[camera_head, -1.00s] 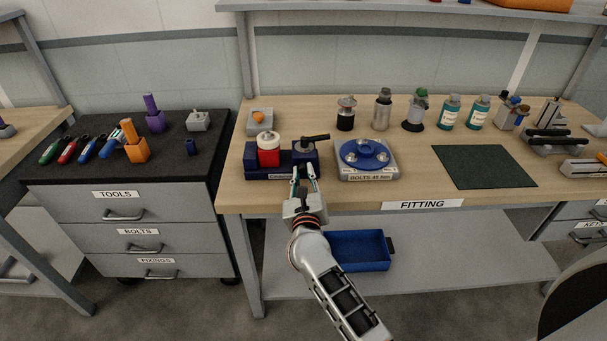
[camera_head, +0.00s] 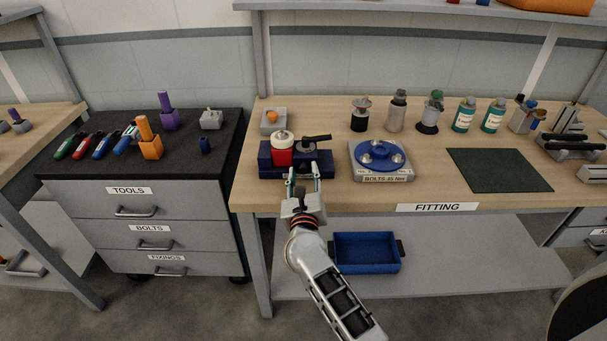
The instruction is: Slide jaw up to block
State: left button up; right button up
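A dark blue fixture (camera_head: 268,171) stands at the left front of the fitting bench. On it sits a red block with a white round top (camera_head: 282,153). Just right of the block is a dark blue jaw part with a black lever handle (camera_head: 317,138); I cannot tell whether it touches the block. My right gripper (camera_head: 303,172) is in front of the fixture's right half, its fingers apart and pointing at it, with nothing visible between them. They hide part of the fixture's front; contact is unclear. My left gripper is out of view.
A grey bolt stand with a blue disc (camera_head: 379,151) is close on the right. A grey block with an orange knob (camera_head: 274,119) is behind. A dark green mat (camera_head: 498,170) lies farther right. A blue tray (camera_head: 366,254) is on the lower shelf.

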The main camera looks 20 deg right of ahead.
jog(key=shift+s, duration=0.1)
jog(key=v, duration=0.7)
jog(key=shift+s, duration=0.2)
jog(key=s+a+f+n+y, duration=0.1)
jog(key=s+f+n+y, duration=0.3)
jog(key=n, duration=0.5)
jog(key=s+a+f+n+g+y, duration=0.1)
jog(key=s+f+n+y, duration=0.15)
jog(key=s+n, duration=0.45)
jog(key=s+a+f+n+y, duration=0.1)
jog(key=s+f+n+y, duration=0.25)
jog(key=n, duration=0.85)
jog(key=s+d+f+n+g+h, duration=0.2)
jog(key=s+d+f+n+g, duration=0.3)
jog(key=s+f+n, duration=0.6)
jog(key=shift+d+f+n+g, duration=0.3)
jog(key=shift+d+f+n, duration=0.25)
jog(key=shift+f, duration=0.3)
